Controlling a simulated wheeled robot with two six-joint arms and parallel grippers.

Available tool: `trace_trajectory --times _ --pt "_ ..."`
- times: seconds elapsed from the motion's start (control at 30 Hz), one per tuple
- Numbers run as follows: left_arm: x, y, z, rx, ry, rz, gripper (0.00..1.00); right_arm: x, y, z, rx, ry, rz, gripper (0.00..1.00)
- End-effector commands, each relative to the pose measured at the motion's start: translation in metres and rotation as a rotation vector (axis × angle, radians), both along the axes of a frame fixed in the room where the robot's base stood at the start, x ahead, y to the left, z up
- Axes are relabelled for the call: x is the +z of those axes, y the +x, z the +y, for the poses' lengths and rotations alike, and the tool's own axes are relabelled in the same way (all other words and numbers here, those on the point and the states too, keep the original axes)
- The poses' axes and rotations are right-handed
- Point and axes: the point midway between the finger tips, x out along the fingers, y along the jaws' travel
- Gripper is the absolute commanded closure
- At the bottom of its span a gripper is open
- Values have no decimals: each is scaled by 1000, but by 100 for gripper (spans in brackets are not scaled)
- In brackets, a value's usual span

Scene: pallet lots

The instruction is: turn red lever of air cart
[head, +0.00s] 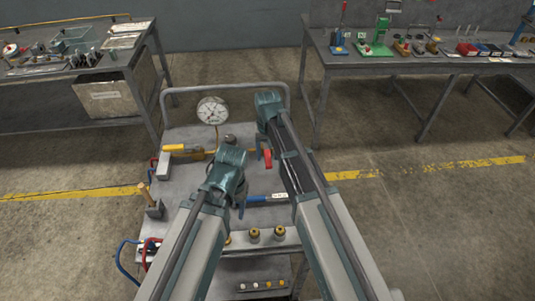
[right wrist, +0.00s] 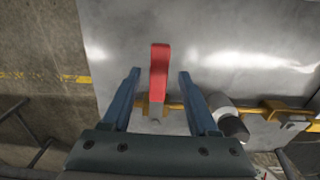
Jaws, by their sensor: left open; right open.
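The air cart (head: 190,133) stands in front of me with a grey metal top. Its red lever (head: 267,158) shows in the head view just beside my right gripper. In the right wrist view the red lever (right wrist: 159,72) stands between the two blue fingers of my right gripper (right wrist: 158,85), with a gap on each side. The right gripper is open and holds nothing. My left gripper (head: 241,205) is over the middle of the cart, left of the right arm; its fingers are partly hidden by its own wrist.
A cluttered workbench (head: 75,70) stands back left, another (head: 400,62) back right. Open floor lies right of the cart.

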Motion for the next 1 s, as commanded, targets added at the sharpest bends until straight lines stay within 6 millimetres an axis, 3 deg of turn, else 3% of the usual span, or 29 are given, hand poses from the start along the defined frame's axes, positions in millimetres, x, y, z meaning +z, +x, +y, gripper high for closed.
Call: trace_trajectory --times 0.8,1.0 --pt "120 0 0 -1 0 0 40 120 0 0 0 1 0 40" --pt "132 0 0 -2 0 0 40 132 0 0 0 1 0 40"
